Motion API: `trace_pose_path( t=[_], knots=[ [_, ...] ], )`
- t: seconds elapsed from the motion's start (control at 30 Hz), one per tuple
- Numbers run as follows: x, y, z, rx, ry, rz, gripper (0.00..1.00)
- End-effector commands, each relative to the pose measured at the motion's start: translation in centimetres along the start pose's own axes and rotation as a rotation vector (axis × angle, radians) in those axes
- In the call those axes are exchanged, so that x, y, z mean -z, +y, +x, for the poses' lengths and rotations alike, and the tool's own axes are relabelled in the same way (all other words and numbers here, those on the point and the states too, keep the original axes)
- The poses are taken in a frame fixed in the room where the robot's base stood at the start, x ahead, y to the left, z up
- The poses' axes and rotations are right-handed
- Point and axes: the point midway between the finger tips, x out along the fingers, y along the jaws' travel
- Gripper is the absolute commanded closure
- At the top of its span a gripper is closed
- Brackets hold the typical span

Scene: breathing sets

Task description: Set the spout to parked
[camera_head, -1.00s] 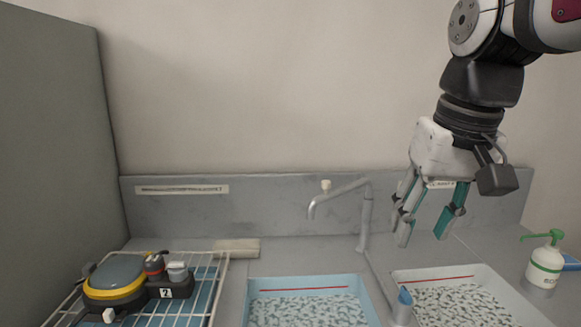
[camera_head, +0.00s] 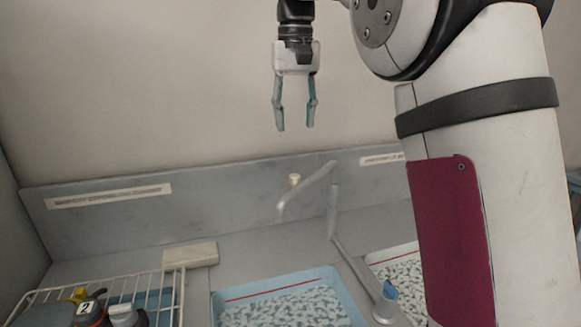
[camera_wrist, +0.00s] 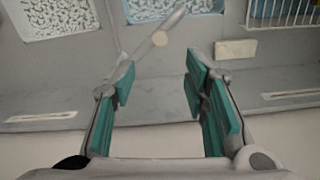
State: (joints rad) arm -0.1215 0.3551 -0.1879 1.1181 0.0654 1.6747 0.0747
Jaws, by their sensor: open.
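The grey spout (camera_head: 309,187) rises from an upright post at the back of the counter, between two basins. Its arm slants left and its tip hangs near the back edge of the left basin. My gripper (camera_head: 295,128) is open and empty, pointing down, above and apart from the spout. In the wrist view the spout (camera_wrist: 152,32) shows beyond the open fingers (camera_wrist: 160,78), partly behind the left one.
The left blue-rimmed basin (camera_head: 217,300) and the right basin (camera_head: 376,255) hold pale speckled material. A low backsplash (camera_head: 240,185) runs behind. My arm covers the right side.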

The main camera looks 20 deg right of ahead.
Motion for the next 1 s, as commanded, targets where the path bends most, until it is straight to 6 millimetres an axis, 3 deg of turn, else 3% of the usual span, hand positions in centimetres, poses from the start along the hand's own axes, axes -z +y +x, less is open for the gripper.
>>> trace_pose_path(
  t=[0.4, 0.6, 1.0],
  knots=[
    [-0.2, 0.0, 7.8, 0.0, -0.004, 0.0, 0.59],
    [-0.2, 0.0, 10.8, 0.0, -0.003, -0.001, 0.59],
    [0.0, 0.0, 12.3, 0.001, 0.001, -0.001, 0.59]
  ],
)
